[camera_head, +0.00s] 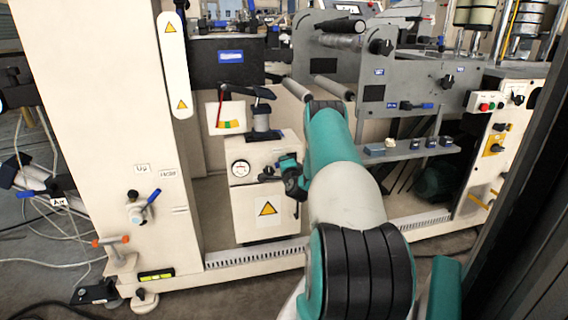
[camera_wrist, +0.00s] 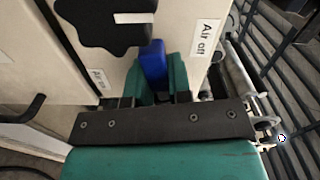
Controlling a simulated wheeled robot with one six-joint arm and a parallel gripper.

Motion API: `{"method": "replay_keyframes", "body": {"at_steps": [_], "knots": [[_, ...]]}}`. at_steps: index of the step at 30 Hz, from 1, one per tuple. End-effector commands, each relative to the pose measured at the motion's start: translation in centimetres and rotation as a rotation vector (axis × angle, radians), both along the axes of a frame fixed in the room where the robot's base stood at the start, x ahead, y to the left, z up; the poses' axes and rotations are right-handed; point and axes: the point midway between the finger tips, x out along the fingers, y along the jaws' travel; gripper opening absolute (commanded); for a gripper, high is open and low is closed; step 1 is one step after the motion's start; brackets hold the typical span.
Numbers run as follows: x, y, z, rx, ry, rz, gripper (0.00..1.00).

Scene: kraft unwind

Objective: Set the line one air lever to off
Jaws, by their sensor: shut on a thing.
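In the wrist view the two teal fingers of my gripper (camera_wrist: 158,86) are shut on a blue lever handle (camera_wrist: 153,62), one finger on each side. A label reading "Air off" (camera_wrist: 205,38) is on the pale panel to the right of the lever. A second label (camera_wrist: 98,79), only partly legible, is to its left. The lever's pivot is hidden. In the head view my gripper (camera_head: 287,174) is at the right side of the pale gauge cabinet (camera_head: 262,150); the held lever cannot be made out there.
A black knob (camera_wrist: 105,22) with a white mark sits close above the lever in the wrist view. In the head view another blue-handled lever (camera_head: 153,196) is on the left post. A warning-marked panel (camera_head: 258,213) is below the gauge (camera_head: 240,168).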

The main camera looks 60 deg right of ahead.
Motion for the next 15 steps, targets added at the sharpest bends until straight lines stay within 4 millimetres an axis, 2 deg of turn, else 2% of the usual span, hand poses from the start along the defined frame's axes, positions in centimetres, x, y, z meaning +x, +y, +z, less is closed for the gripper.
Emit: {"method": "replay_keyframes", "body": {"at_steps": [15], "knots": [[-0.12,-0.05,0.67,0.132,-0.134,0.000,0.00]]}}
